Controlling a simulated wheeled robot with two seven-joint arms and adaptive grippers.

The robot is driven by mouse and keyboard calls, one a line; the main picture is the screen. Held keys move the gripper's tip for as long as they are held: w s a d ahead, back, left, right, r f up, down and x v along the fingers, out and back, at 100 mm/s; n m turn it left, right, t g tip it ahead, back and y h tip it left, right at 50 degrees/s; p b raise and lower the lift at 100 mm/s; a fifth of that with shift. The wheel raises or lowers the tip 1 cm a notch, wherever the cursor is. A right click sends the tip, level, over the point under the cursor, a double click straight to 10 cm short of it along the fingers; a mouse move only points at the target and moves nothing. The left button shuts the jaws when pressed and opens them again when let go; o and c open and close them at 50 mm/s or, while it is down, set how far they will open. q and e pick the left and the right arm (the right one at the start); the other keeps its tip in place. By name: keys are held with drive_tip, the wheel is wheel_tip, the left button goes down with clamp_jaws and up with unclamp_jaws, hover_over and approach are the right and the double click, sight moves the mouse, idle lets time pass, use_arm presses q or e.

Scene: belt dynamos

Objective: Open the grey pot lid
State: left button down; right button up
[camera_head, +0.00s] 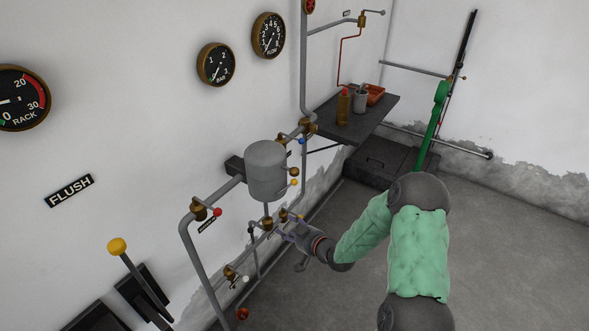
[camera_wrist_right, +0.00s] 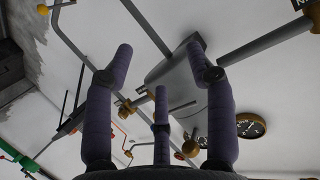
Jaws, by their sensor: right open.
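The grey pot (camera_head: 267,175) is a rounded cylinder fixed to the wall pipework. Its smooth domed top (camera_head: 266,150) looks closed, and I cannot make out a lid seam. My right gripper (camera_head: 290,234) is open and empty, below and slightly right of the pot, close to the lower pipes and small valves. In the right wrist view, the spread purple fingers (camera_wrist_right: 160,62) frame part of the grey pot (camera_wrist_right: 178,70) beyond them, apart from it. My left gripper is in neither view.
Valves with a red knob (camera_head: 217,212), a blue knob (camera_head: 302,141) and a yellow knob (camera_head: 294,182) surround the pot. A dark shelf (camera_head: 375,112) holds bottles and an orange tray. A yellow-topped lever (camera_head: 117,246) stands at the left. Floor right of my arm is clear.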

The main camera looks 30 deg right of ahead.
drive_tip(key=d+r+n+t, duration=0.25)
drive_tip(key=d+r, duration=0.35)
drive_tip(key=r, duration=0.3)
drive_tip(key=n+t+y+p, duration=0.1)
drive_tip(key=n+t, duration=0.1)
approach(298, 174)
drive_tip(key=shift+g, duration=0.25)
drive_tip(key=w, duration=0.3)
drive_tip(key=w+a+b, duration=0.1)
drive_tip(key=w, duration=0.3)
drive_tip(key=w+a+b, duration=0.1)
drive_tip(key=w, duration=0.3)
drive_tip(key=shift+w, duration=0.15)
drive_tip(key=shift+r, duration=0.1)
clamp_jaws()
